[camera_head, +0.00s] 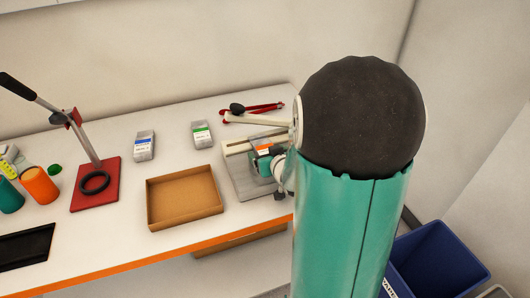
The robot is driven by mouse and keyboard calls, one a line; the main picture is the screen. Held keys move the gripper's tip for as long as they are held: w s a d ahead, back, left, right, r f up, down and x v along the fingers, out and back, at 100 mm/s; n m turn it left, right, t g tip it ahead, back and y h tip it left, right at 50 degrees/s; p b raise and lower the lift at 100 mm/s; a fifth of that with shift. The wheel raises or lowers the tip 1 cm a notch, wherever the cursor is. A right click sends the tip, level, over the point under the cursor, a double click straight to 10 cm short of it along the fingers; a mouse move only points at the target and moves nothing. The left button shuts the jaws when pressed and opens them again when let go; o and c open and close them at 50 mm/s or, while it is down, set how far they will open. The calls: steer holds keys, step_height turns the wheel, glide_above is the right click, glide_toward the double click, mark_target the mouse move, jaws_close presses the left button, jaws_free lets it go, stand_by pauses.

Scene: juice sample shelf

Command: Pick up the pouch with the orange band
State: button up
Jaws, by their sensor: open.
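The pouch with the orange band (264,149) is at the grey-and-white stand on the right part of the table. Only its upper part and orange band show clearly; my gripper hides the lower part. My gripper (264,163) is open, right at the pouch, and overlaps it in the picture. I cannot tell whether the fingers touch it or are on both sides of it.
A brown open tray (215,207) lies at the table's front, left of the stand (238,183). A red-based lever press (97,195), an orange cylinder (39,186) and a black tray (24,248) are at left. Red-handled pliers (262,107) lie behind. A blue bin (440,262) is at right.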

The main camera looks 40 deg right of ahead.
steer(key=shift+s, duration=0.15)
steer(key=shift+c, duration=1.3)
steer(key=c, duration=0.9)
steer(key=shift+c, duration=0.2)
steer(key=shift+r, duration=0.2)
